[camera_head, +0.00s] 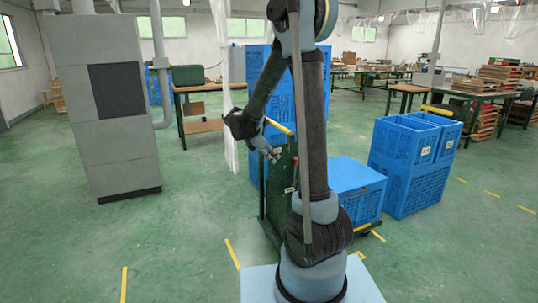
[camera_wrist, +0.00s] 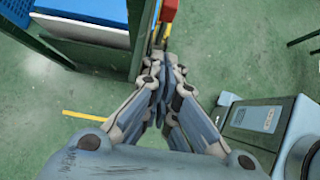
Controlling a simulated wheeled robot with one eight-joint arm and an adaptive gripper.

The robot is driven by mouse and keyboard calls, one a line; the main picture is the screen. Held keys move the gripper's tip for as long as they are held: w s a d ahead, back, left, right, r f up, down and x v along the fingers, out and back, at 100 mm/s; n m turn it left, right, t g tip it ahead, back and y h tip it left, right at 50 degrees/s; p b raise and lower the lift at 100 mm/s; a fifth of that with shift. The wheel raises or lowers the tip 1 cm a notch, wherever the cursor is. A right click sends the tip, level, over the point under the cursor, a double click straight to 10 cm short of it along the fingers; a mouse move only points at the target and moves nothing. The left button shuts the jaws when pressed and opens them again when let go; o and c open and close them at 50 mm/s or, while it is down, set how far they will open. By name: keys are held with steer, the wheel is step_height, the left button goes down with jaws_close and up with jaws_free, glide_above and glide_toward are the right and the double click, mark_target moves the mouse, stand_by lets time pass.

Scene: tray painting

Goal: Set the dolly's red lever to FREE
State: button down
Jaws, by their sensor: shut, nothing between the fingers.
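The dolly has a dark green upright panel (camera_head: 281,187) and a yellow handle bar (camera_head: 280,126). Its red lever (camera_head: 295,170) shows as a thin red strip beside the panel, partly hidden by my arm. In the wrist view a red piece (camera_wrist: 168,10), likely the lever's grip, is at the top edge, just beyond the fingertips. The lever's setting and any FREE marking cannot be read. My gripper (camera_head: 274,156) is shut and empty in front of the panel. In the wrist view its fingers (camera_wrist: 164,62) meet close below the red piece, with no clear contact visible.
A blue crate (camera_head: 357,183) sits on the dolly behind my arm. More blue crates (camera_head: 405,172) stand at right. A grey cabinet (camera_head: 103,150) stands at left. Green floor (camera_head: 185,230) is open at front left.

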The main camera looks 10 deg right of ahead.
mark_target(287, 161)
steer(key=shift+w+d+f, duration=0.35)
steer(key=shift+d+f, duration=0.25)
steer(key=shift+d, duration=0.5)
steer(key=shift+w+d+f, duration=0.3)
steer(key=shift+d+f, duration=0.3)
steer(key=shift+d, duration=0.45)
steer(key=shift+w+d+f, duration=0.35)
steer(key=shift+d+f, duration=0.25)
steer(key=shift+d, duration=0.5)
steer(key=shift+a, duration=0.1)
